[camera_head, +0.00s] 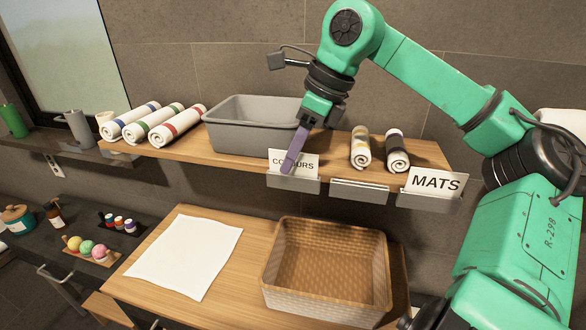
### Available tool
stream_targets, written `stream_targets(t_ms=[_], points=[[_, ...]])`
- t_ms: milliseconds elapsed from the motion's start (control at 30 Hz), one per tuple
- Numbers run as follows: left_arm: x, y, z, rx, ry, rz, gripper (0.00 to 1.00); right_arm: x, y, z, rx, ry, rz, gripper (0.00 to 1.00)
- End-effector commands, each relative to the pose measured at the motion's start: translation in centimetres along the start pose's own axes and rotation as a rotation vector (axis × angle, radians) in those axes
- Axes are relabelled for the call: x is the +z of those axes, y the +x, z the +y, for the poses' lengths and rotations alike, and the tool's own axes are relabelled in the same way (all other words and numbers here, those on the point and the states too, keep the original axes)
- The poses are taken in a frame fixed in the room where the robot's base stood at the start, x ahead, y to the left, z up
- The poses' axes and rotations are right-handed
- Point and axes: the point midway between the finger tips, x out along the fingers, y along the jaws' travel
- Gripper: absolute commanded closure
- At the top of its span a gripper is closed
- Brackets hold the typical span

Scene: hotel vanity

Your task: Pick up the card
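Two white cards stand in metal holders on the front edge of the wooden shelf. One card (306,163) reads something like "COLOURS", with its middle letters covered by my gripper. The other card (436,183), at the right, reads "MATS". My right gripper (290,162) reaches down from above, its purple-grey fingers in front of the "COLOURS" card. The fingers overlap in this view, so I cannot tell whether they touch or grip the card. My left gripper is not in view.
A grey bin (240,128) and several rolled towels (178,125) are on the shelf (215,160). An empty card holder (359,191) sits between the cards. Below are a wicker basket (325,300) and a white cloth (187,255). Colored balls and small bottles stand at lower left.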

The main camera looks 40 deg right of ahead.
Motion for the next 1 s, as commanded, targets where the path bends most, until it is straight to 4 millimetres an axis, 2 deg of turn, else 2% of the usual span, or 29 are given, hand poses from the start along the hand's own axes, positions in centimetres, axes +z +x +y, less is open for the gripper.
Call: stream_targets(t_ms=[600,667,700,1000], points=[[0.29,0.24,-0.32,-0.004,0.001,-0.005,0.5,-0.18,0.42,0.0,0.0,0.0,0.0,0.6],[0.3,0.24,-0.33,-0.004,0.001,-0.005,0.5,-0.18,0.42,0.0,0.0,0.0,0.0,0.83],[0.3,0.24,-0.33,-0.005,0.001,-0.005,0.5,-0.18,0.42,0.0,0.0,0.0,0.0,0.98],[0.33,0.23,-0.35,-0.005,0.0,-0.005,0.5,-0.18,0.41,0.0,0.0,0.0,0.0,1.0]])
